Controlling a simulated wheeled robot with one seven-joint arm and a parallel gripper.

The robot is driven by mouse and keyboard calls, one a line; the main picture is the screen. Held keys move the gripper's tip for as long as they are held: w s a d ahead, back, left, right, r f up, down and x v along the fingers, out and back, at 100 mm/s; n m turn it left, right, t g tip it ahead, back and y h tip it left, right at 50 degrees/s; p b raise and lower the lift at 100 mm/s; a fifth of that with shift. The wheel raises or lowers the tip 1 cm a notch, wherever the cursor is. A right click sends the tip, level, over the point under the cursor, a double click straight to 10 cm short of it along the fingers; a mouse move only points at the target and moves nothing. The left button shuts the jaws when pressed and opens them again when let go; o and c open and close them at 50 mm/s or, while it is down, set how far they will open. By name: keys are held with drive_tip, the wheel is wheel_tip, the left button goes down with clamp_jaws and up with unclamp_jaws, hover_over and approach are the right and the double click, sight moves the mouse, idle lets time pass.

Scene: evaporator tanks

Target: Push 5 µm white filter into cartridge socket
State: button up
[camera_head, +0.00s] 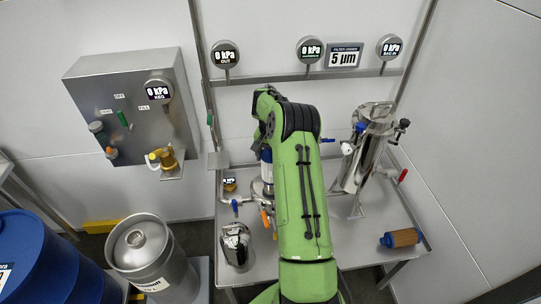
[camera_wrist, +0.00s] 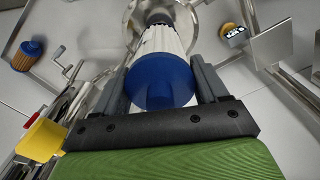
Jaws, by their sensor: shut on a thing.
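The white filter (camera_wrist: 168,40) with a blue cap (camera_wrist: 160,82) is between the fingers of my gripper (camera_wrist: 160,75), which is shut on the cap end. The white pleated body points away from the wrist, toward a round steel housing (camera_wrist: 205,18). In the head view, a strip of the filter's blue and white (camera_head: 266,156) shows left of my green arm, upright above the steel housing (camera_head: 258,188). My arm hides most of the housing there. The filter's far end and the socket are hidden, so I cannot tell how deep it sits.
A brown filter with a blue end (camera_head: 403,238) lies at the table's right. A tall steel housing (camera_head: 368,150) with valves stands at the back right. A shiny steel part (camera_head: 237,245) is at the left front. The sign (camera_head: 343,58) reads 5 µm; several gauges (camera_head: 225,54) read 0 kPa.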

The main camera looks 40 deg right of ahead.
drive_tip(key=shift+f, duration=0.45)
drive_tip(key=o, duration=1.6)
drive_tip(key=shift+r, duration=0.1)
drive_tip(key=shift+c, duration=0.2)
drive_tip(key=shift+r, duration=0.1)
drive_tip(key=shift+r+p, duration=2.45)
drive_tip(key=shift+r, duration=1.05)
drive_tip(key=shift+f, duration=0.1)
